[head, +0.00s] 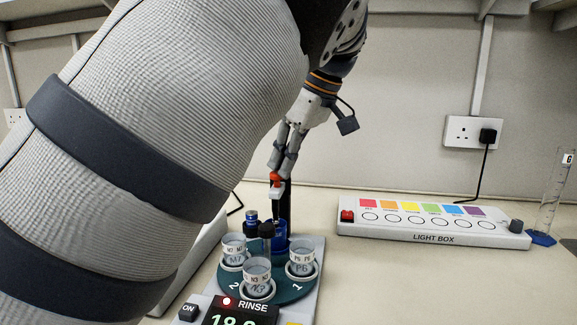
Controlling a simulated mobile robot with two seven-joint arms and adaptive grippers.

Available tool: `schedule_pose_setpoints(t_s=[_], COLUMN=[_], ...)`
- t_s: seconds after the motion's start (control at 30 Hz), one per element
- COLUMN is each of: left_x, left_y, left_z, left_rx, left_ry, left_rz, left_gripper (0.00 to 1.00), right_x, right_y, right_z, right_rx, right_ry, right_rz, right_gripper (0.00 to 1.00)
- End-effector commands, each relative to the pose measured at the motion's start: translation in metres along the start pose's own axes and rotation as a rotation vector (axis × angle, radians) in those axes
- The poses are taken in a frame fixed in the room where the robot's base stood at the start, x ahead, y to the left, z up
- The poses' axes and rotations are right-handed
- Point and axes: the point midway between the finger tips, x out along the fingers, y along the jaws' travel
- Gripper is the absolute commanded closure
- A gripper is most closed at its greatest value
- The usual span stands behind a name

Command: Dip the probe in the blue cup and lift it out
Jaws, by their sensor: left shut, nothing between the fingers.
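The blue cup (280,236) stands at the back of a round dark green carousel (292,288). My left gripper (276,186) comes down from above and is shut, with its fingertips over the blue cup. A thin dark piece shows just below the fingertips, above the cup; I cannot tell whether it is the probe, or whether it enters the cup. A black upright post (286,205) stands right behind the fingertips. A black-capped grey stem (266,238) rises from the carousel and hides part of the blue cup. My right gripper is out of view.
White-labelled cups M7 (234,249), P6 (301,259) and N3 (257,272) sit on the carousel. A small blue bottle (250,220) stands behind. A light box (432,238) and a glass cylinder (552,200) are at right. My left arm blocks the left side.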

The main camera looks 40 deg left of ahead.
Motion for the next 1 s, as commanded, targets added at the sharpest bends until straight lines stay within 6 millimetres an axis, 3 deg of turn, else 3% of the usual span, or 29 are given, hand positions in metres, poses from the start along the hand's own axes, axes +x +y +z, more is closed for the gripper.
schedule_pose_setpoints(t_s=[0.27,0.47,0.7,1.0], left_x=[0.028,0.027,0.004,0.003], left_y=[-0.001,0.0,-0.001,0.0], left_z=[0.014,0.015,0.034,0.036], left_rx=[0.0,0.0,-0.001,0.0], left_ry=[0.0,0.0,0.001,0.0], left_rz=[0.001,0.002,0.006,0.002], left_gripper=[1.0,1.0,1.0,1.0], right_x=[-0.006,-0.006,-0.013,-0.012], right_y=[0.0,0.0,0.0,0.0], right_z=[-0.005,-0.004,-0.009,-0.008], right_rx=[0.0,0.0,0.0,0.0], right_ry=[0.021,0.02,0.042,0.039], right_rz=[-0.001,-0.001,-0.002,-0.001], right_gripper=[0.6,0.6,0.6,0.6])
